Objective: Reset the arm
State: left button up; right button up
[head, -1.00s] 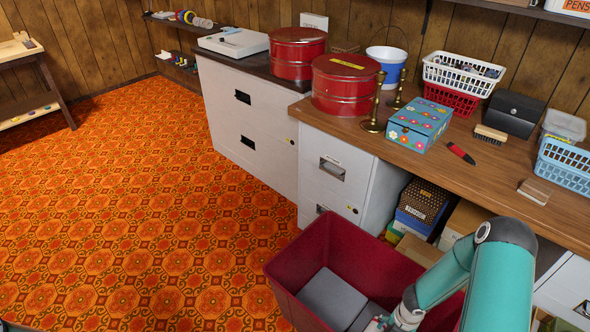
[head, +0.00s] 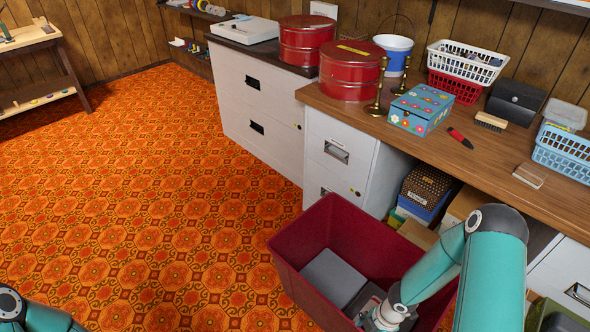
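My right arm comes in from the bottom right in the head view and bends down into a dark red bin (head: 292,262) on my front. Its wrist is over the bin's right side, and its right gripper is at the bottom edge, too hidden to tell whether it is open or shut. A grey flat block (head: 333,277) lies inside the bin. Part of my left arm shows at the bottom left corner, but its gripper is out of view.
Cabinets (head: 337,150) stand below. The orange carpet (head: 130,190) at left is clear.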

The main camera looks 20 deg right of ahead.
jog(key=s+a+r+m+y, duration=0.1)
jog(key=a+r+m, duration=0.2)
jog(key=a+m, duration=0.65)
jog(key=s+a+r+m, duration=0.2)
jog(key=a+r+m, duration=0.1)
jog(key=a+m, duration=0.6)
notch_tip(320, 180, down, 22)
jog(key=m+b, duration=0.1)
jog(key=b, duration=2.1)
notch_tip(320, 180, up, 36)
jog(key=p, duration=3.5)
jog(key=shift+d+t+p, duration=0.35)
jog(key=shift+d+t, duration=0.05)
jog(key=shift+w+f, duration=0.1)
jog(key=shift+c, duration=0.2)
